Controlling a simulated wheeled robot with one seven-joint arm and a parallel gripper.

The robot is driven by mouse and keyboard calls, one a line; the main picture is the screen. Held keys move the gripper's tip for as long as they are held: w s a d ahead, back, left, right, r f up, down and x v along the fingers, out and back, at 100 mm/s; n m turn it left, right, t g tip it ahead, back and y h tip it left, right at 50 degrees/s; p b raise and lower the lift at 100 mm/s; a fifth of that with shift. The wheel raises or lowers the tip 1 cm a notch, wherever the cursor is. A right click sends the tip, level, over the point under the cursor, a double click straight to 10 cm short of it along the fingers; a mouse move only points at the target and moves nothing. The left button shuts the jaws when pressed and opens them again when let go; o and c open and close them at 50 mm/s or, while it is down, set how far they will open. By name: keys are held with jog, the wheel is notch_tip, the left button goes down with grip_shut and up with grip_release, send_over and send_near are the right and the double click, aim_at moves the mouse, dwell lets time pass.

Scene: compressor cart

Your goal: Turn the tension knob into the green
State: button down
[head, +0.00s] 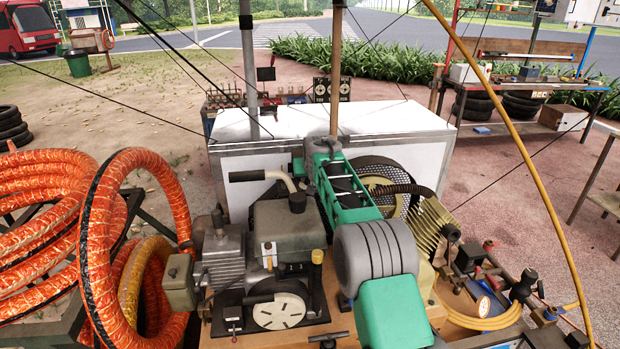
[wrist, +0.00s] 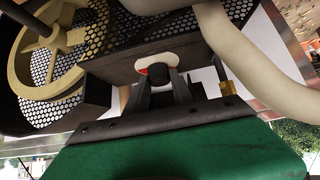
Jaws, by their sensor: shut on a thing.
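The tension knob (wrist: 158,76) is a small dark knob in the wrist view, in front of a pale rounded plate (wrist: 172,60). A red-orange patch shows at the plate's left; I see no green on it, and part of it is hidden by the knob. My gripper (wrist: 161,90) is shut on the knob, its dark fingers on either side of it. In the head view my green and grey arm reaches over the compressor cart, and it hides the knob and the fingertips.
A tan wheel (wrist: 50,40) and perforated mesh guard lie left of the knob in the wrist view. A thick pale pipe (wrist: 250,60) and brass fitting (wrist: 227,87) are close on the right. Orange hose coils (head: 135,220) stand left of the cart in the head view.

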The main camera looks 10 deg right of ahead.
jog(key=c, duration=1.1)
grip_release()
jog(key=b+v, duration=0.2)
jog(key=v, duration=0.5)
jog(key=shift+s+r, duration=0.3)
jog(key=shift+d, duration=0.1)
